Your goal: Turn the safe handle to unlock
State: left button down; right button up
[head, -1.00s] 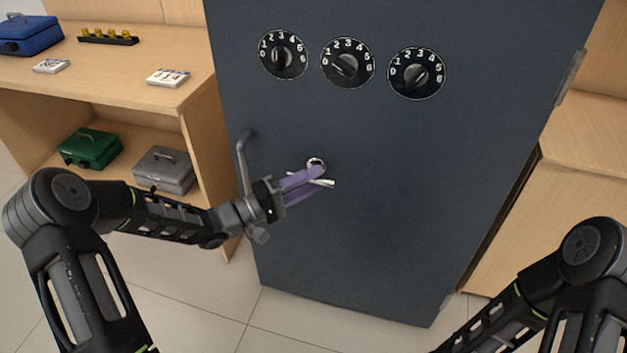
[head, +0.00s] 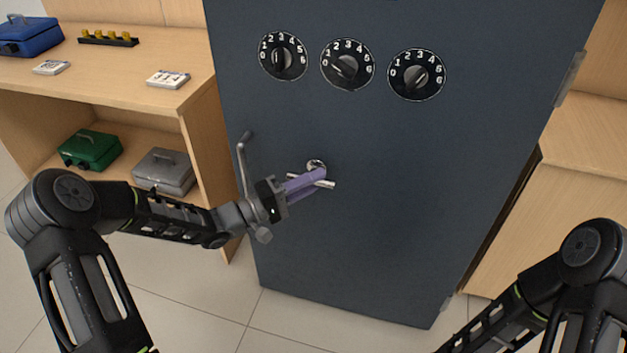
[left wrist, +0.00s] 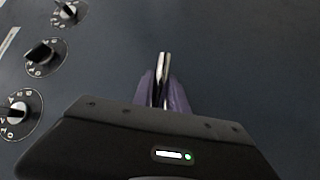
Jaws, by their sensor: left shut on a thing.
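The dark grey safe door (head: 400,200) fills the middle of the head view. Its small silver handle (head: 327,184) is a bar on a round hub (head: 316,164), below three dials. My left gripper (head: 318,178), with purple fingers, is shut on the handle. In the left wrist view the handle (left wrist: 162,75) shows as a shiny bar between the purple fingers (left wrist: 161,92). The fingers hide part of the bar in the head view. My right forearm shows at the lower right, but its gripper is out of view.
Three numbered dials (head: 347,64) sit high on the door. A vertical pull bar (head: 243,165) stands at the door's left edge, close to my left wrist. A wooden shelf (head: 120,75) with cash boxes is at left.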

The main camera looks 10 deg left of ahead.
dwell(0.3)
pick_arm(q)
jog(key=shift+r+m+g+y+p, duration=0.15)
jog(key=shift+m+g+y+p, duration=0.35)
jog(key=shift+p, duration=0.65)
jog(key=m+g+y+p, duration=0.2)
jog(key=m+y+p, duration=0.1)
jog(key=p, duration=0.4)
jog(key=shift+m+p, duration=0.35)
jog(key=shift+m, duration=0.05)
jog(key=shift+a+f+m+y+p, duration=0.1)
jog(key=shift+f+m+y+p, duration=0.15)
jog(key=shift+m+y+p, duration=0.6)
jog(key=shift+f+m+g+y, duration=0.25)
jog(key=shift+g+y, duration=0.15)
jog(key=shift+y, duration=0.65)
jog(key=shift+a, duration=0.1)
jog(key=c, duration=1.3)
grip_release()
jog(key=shift+r, duration=0.1)
